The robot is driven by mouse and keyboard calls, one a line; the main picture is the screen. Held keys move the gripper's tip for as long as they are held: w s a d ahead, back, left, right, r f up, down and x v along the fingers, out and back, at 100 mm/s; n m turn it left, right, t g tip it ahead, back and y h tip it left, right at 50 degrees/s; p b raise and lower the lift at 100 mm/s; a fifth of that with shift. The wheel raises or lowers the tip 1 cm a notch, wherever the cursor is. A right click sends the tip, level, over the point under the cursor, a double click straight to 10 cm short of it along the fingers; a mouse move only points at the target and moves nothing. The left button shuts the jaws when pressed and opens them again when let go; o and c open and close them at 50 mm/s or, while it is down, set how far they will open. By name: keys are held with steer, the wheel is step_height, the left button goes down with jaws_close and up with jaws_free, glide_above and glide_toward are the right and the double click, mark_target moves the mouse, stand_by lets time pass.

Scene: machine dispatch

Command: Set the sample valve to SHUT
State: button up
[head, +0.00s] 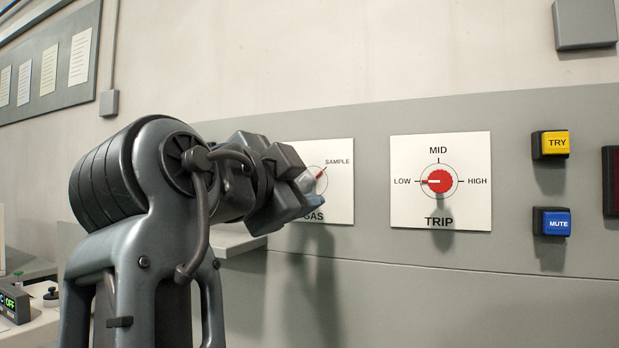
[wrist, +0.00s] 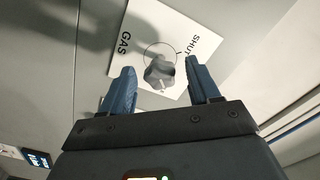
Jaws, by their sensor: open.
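The sample valve is the dial on the white GAS plate (head: 342,205), left of the TRIP plate. Its red pointer mark (head: 320,174) is turned up and right toward the SAMPLE label in the head view. My gripper (head: 303,186) is in front of the dial and hides much of it and the plate's left side. In the wrist view the grey knob (wrist: 157,73) lies between the two blue fingers of my open gripper (wrist: 160,68), with gaps on both sides.
The TRIP dial (head: 440,181), pointing to LOW, is to the right. Beyond it are the yellow TRY button (head: 554,143) and blue MUTE button (head: 554,222). A grey ledge (head: 236,242) juts out below left of the GAS plate.

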steer(key=shift+x, duration=1)
steer(key=c, duration=1)
